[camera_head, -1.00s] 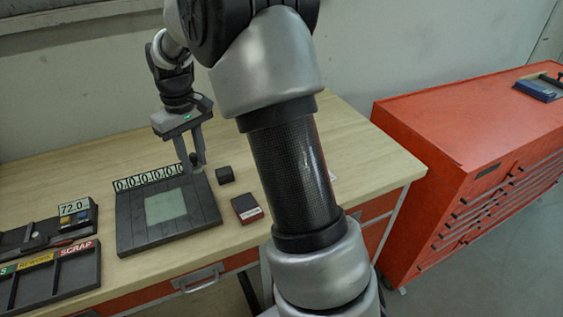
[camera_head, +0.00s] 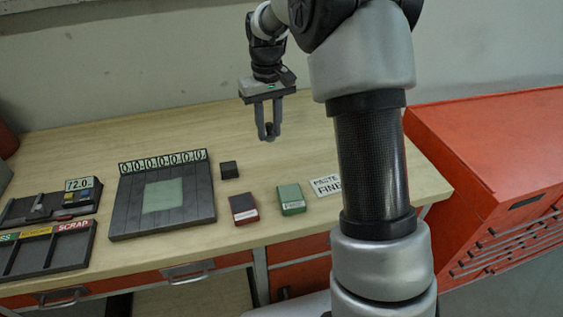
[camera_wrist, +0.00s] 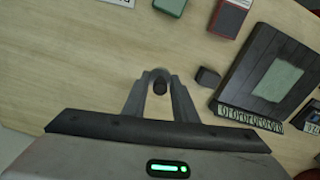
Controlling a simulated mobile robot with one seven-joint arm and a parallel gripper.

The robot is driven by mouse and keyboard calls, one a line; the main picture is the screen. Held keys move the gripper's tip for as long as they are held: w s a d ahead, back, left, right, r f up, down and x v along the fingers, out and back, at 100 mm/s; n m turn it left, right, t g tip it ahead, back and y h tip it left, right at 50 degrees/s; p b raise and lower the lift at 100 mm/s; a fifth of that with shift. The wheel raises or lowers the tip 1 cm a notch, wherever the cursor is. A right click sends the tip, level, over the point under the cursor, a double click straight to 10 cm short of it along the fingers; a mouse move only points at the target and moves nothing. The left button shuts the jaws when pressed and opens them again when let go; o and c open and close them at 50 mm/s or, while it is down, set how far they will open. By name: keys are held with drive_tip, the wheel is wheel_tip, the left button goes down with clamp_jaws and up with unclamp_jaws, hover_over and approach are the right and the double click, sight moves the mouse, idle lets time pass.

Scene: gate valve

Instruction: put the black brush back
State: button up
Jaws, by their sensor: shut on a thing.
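My gripper (camera_head: 268,133) is shut on a small dark thing, which I take to be the black brush (camera_wrist: 160,86). Only its dark rounded end shows between the fingertips in the wrist view; the rest is hidden. In the head view the gripper points down over the back of the wooden bench, right of and behind a small black block (camera_head: 229,170). That block also shows in the wrist view (camera_wrist: 207,77), apart from the fingers.
A dark plate with a pale square and number counter (camera_head: 118,215) lies left of the block. A red box (camera_head: 243,208), green box (camera_head: 291,199) and lettered card (camera_head: 326,185) lie in front. Left are a SCRAP tray (camera_head: 90,250) and gauge case (camera_head: 20,214). A red cabinet (camera_head: 480,150) stands right.

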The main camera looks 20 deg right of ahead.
sight(271, 165)
wheel_tip(271, 165, down, 10)
drive_tip(key=shift+r, duration=0.1)
idle(0.4)
drive_tip(key=shift+f, duration=0.2)
drive_tip(key=o, duration=0.9)
